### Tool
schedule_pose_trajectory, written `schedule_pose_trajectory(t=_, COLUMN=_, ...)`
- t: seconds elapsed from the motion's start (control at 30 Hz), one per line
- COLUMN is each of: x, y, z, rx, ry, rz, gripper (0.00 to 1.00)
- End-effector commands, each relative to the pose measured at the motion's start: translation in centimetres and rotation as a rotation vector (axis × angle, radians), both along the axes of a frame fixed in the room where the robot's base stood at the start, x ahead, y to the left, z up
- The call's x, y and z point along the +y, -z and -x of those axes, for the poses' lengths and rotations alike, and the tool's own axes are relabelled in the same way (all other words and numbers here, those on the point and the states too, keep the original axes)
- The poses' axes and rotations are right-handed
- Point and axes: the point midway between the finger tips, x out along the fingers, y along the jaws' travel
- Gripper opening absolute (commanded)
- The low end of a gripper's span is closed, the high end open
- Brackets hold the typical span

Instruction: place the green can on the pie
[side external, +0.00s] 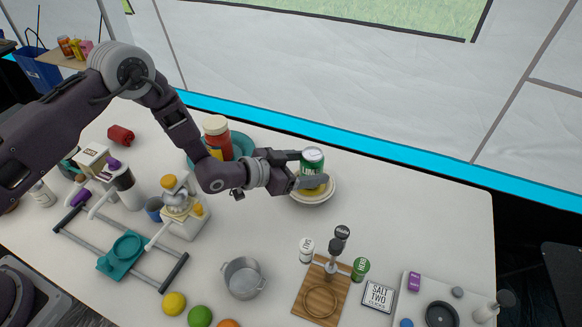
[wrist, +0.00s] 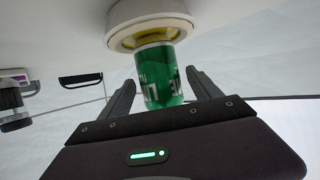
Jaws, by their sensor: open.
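The green can (side external: 312,161) stands upright on the yellow pie in its pale round dish in the side external view. The pie (side external: 311,193) shows only in part below the can and my gripper. The dish rim (side external: 318,202) is visible around it. My gripper (side external: 312,168) is open, with one finger on each side of the can. In the wrist view the can (wrist: 160,78) sits between the two spread fingers (wrist: 163,82), with gaps on both sides, and its end meets the yellow pie (wrist: 150,42) within the dish (wrist: 150,22).
A metal pot (side external: 243,278), a wooden board (side external: 321,291) with small shakers and a tray (side external: 412,310) lie toward the front. The table right of the dish is clear.

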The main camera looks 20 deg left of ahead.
Motion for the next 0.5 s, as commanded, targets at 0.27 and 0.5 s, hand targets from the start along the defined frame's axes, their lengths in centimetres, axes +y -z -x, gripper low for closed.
schedule_pose_trajectory(t=0.27, x=3.4, y=-2.4, z=4.6, rx=0.001, ry=-0.001, rz=-0.001, gripper=0.73)
schedule_pose_trajectory(t=0.5, x=4.2, y=-3.0, z=5.7, rx=-0.002, ry=-0.001, rz=0.000, gripper=0.73)
